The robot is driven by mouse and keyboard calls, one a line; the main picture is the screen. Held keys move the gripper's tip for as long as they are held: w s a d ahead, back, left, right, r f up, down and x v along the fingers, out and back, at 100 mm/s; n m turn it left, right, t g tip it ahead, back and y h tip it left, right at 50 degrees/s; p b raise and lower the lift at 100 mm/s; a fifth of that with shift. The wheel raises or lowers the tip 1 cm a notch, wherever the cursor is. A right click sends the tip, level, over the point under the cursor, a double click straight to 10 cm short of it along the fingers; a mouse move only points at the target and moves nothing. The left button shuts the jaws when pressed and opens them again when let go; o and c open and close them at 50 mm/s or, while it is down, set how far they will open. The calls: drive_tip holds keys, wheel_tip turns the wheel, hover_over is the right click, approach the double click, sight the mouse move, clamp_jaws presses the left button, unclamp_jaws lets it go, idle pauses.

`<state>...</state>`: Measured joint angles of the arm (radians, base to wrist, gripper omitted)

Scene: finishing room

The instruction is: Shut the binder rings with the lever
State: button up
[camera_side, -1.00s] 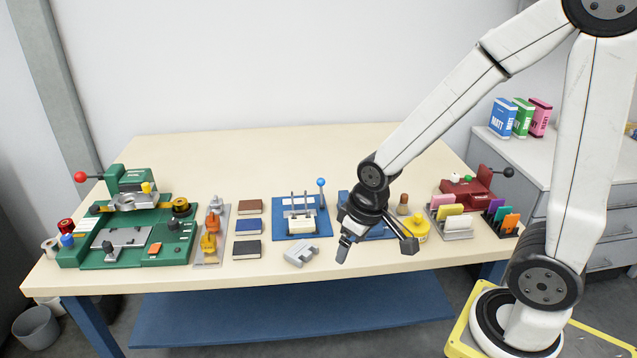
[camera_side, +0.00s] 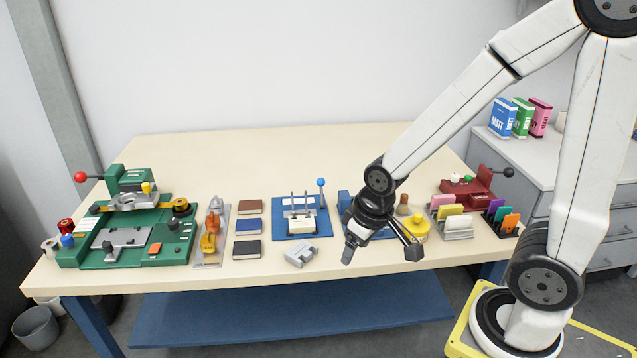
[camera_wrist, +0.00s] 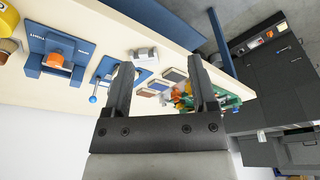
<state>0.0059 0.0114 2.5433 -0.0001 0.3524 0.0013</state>
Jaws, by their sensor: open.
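The ring binder fixture is a blue base plate (camera_side: 322,228) with upright metal ring prongs (camera_side: 298,200) over a cream block (camera_side: 301,225). Its lever, with a blue ball knob (camera_side: 321,182), stands upright at the plate's right side. In the wrist view the blue ball (camera_wrist: 93,99) shows left of the fingers, and the rest of the fixture is partly hidden by the left finger. My gripper (camera_side: 380,252) is open and empty, to the right of the fixture and above the table's front edge. Whether the rings are open or shut is too small to tell.
A grey clamp-like part (camera_side: 301,254) lies in front of the fixture. Several small books (camera_side: 247,226) lie to its left. A second blue fixture (camera_side: 344,203) and a yellow pot (camera_side: 416,228) stand near my gripper. The table's back (camera_side: 270,155) is clear.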

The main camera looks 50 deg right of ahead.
drive_tip(key=w+d+m, duration=0.2)
drive_tip(key=w+d, duration=0.2)
drive_tip(key=w, duration=0.5)
drive_tip(key=m+t+h, duration=0.2)
drive_tip(key=m, duration=0.2)
hover_over(322, 180)
drive_tip(key=s+a, duration=0.1)
drive_tip(key=s, duration=0.1)
wheel_tip(322, 180, down, 4)
drive_tip(key=shift+r, duration=0.1)
drive_tip(key=shift+s+x, duration=0.2)
drive_tip(key=shift+x, duration=3.65)
clamp_jaws()
